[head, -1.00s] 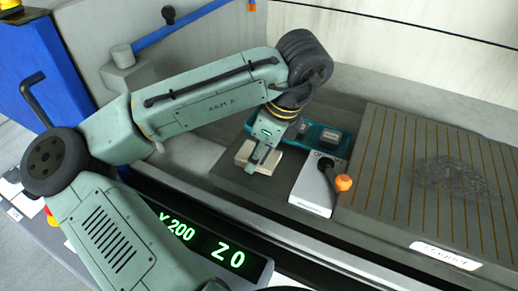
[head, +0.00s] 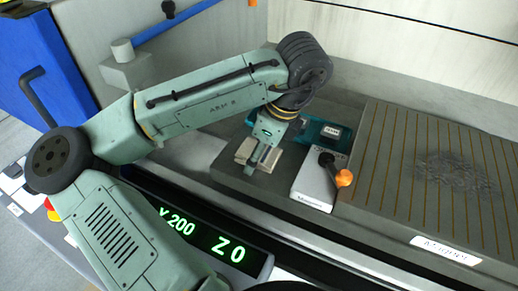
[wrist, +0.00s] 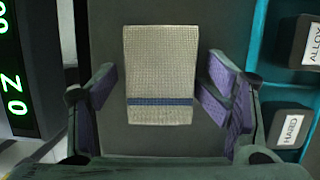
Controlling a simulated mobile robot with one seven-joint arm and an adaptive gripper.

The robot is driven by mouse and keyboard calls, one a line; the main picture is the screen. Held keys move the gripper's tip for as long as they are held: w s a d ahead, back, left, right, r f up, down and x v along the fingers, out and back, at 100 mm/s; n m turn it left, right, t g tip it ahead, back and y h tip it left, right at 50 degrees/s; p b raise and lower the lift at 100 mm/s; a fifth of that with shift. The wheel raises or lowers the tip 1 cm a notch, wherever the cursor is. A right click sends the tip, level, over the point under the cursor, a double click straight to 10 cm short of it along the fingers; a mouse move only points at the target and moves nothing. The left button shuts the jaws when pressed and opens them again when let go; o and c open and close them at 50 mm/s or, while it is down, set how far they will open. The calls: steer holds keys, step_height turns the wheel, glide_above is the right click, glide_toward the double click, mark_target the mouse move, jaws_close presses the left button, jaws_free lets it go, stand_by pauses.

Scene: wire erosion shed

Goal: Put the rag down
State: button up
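The rag (wrist: 159,75) is a folded beige woven cloth with a blue stripe. It lies flat on the dark grey surface, and it also shows partly behind the fingers in the head view (head: 243,150). My gripper (wrist: 160,98) is open, with one purple-padded finger on each side of the rag. There is a gap between each finger and the cloth. In the head view my gripper (head: 258,164) points down over the rag and hides part of it.
A teal tray (head: 341,147) with blocks labelled ALLOY (wrist: 311,42) and HARD (wrist: 290,126) is close on the right. Beyond it stand a grey switch box (head: 314,190) with an orange-knobbed lever (head: 343,178) and a striped magnetic plate (head: 390,190). A green-lettered display (head: 205,233) is in front.

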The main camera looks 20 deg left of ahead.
steer(key=shift+w+r+b, duration=0.1)
steer(key=shift+r+b, duration=0.15)
steer(key=shift+b, duration=0.2)
steer(key=v, duration=1.1)
steer(key=shift+w+d, duration=0.25)
steer(key=shift+d, duration=0.2)
steer(key=shift+s, duration=0.1)
